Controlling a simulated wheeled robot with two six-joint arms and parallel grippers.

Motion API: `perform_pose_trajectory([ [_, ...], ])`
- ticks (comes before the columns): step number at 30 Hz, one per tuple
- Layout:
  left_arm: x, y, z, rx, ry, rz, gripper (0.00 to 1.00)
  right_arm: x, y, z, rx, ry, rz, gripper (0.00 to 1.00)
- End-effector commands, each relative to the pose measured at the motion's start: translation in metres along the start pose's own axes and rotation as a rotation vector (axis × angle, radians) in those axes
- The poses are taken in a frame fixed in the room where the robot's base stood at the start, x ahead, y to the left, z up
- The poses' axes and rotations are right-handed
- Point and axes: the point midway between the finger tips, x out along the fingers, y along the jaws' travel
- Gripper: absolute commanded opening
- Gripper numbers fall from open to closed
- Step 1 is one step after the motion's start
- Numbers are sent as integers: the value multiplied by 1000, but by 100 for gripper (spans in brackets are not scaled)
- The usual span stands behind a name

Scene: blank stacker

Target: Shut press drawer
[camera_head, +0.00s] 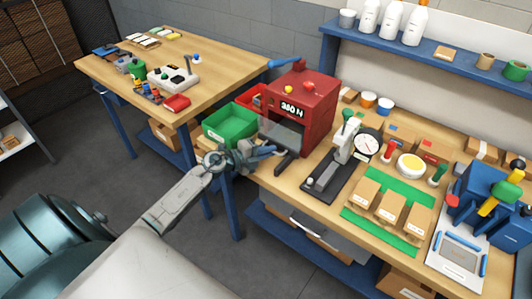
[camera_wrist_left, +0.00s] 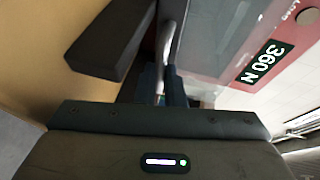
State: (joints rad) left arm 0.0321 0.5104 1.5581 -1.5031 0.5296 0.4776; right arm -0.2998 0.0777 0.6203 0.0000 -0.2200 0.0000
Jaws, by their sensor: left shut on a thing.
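The red press (camera_head: 308,108) stands at the left end of the right workbench, with a 360 N display on its front. Its drawer (camera_head: 287,137) shows as a grey, partly see-through part at the front opening. A dark bar (camera_head: 287,163) sticks out below it, and also shows in the left wrist view (camera_wrist_left: 112,38). My left gripper (camera_head: 272,151) is at the front of the press. In the left wrist view its fingers (camera_wrist_left: 161,84) are shut at a pale strip beside the clear panel (camera_wrist_left: 218,38). The exact grip is partly hidden. My right gripper is not in view.
A green bin (camera_head: 229,124) sits left of the press, close to my left arm. A dial gauge stand (camera_head: 345,140) is right of the press. A green mat (camera_head: 372,230) with small boxes lies farther right. Another wooden table (camera_head: 222,78) stands behind left.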

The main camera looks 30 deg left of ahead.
Motion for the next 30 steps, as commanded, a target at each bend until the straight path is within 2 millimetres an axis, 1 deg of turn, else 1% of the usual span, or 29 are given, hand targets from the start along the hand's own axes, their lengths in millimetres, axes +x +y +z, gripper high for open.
perform_pose_trajectory([
  [2, 0, 0, 0, 1, -1, 0, 0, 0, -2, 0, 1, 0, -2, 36],
  [3, 0, 0, 0, 1, -1, 0, 13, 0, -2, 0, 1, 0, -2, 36],
  [6, 0, 0, 0, 1, -1, 0, 31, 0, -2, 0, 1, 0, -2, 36],
  [14, -1, 0, 0, 0, 0, 0, 31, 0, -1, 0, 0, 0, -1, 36],
  [17, -5, 1, 0, 1, 0, 1, 31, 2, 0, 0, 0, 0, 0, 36],
  [20, -15, 3, 1, 4, -1, 3, 31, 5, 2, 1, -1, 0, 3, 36],
  [30, -73, 5, 1, 5, 0, 5, 31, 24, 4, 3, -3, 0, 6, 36],
])
